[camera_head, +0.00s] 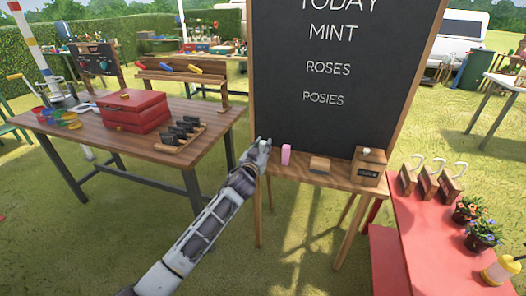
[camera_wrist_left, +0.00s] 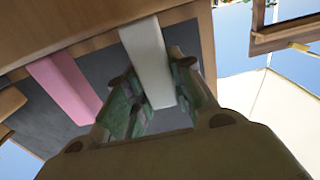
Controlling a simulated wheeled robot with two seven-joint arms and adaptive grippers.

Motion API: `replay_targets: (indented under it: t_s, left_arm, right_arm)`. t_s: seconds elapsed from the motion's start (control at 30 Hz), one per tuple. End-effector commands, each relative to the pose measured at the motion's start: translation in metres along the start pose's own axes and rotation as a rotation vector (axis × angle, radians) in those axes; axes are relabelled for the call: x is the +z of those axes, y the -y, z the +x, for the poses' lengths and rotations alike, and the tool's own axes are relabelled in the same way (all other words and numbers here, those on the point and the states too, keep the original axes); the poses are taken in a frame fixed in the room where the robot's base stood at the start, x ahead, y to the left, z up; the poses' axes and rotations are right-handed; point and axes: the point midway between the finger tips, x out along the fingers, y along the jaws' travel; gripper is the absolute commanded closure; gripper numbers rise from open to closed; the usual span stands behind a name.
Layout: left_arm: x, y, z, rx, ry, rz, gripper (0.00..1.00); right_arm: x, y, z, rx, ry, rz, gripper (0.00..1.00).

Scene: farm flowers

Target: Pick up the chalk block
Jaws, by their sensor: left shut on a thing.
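A white chalk block (camera_wrist_left: 147,55) stands between the fingers of my left gripper (camera_wrist_left: 153,108) in the left wrist view. The gripper is shut on it. In the head view my left gripper (camera_head: 260,148) is at the left end of the wooden ledge (camera_head: 305,177) under the chalkboard (camera_head: 335,70). Only a small part of the white block shows there past the fingers. A pink chalk block (camera_head: 285,154) stands upright on the ledge just right of the gripper; it also shows in the left wrist view (camera_wrist_left: 66,88). My right gripper is not in view.
A wooden eraser-like block (camera_head: 320,164) and a wooden box (camera_head: 369,166) are farther right on the ledge. A wooden table (camera_head: 150,150) with a red toolbox (camera_head: 135,110) stands at left. A red bench (camera_head: 440,240) with flower pots is at right.

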Motion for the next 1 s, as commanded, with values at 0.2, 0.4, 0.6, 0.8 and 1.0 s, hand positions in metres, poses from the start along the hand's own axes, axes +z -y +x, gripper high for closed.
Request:
replay_targets:
  t_s: [0.2, 0.4, 0.6, 0.8, 1.0]
  left_arm:
    - [-0.003, 0.000, 0.000, 0.000, -0.001, 0.000, 1.00]
    - [-0.017, 0.000, 0.000, 0.001, -0.003, 0.000, 1.00]
    - [-0.044, 0.000, 0.000, 0.000, -0.004, -0.001, 1.00]
    - [-0.069, 0.000, 0.000, 0.000, -0.003, 0.000, 1.00]
    - [-0.089, 0.000, 0.000, 0.000, -0.003, 0.001, 1.00]
  right_arm:
    - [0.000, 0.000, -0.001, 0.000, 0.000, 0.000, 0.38]
    - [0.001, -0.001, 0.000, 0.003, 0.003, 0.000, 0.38]
    - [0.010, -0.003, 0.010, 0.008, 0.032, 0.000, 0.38]
    - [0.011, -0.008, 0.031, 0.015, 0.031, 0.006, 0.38]
    - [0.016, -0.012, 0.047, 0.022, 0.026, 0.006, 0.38]
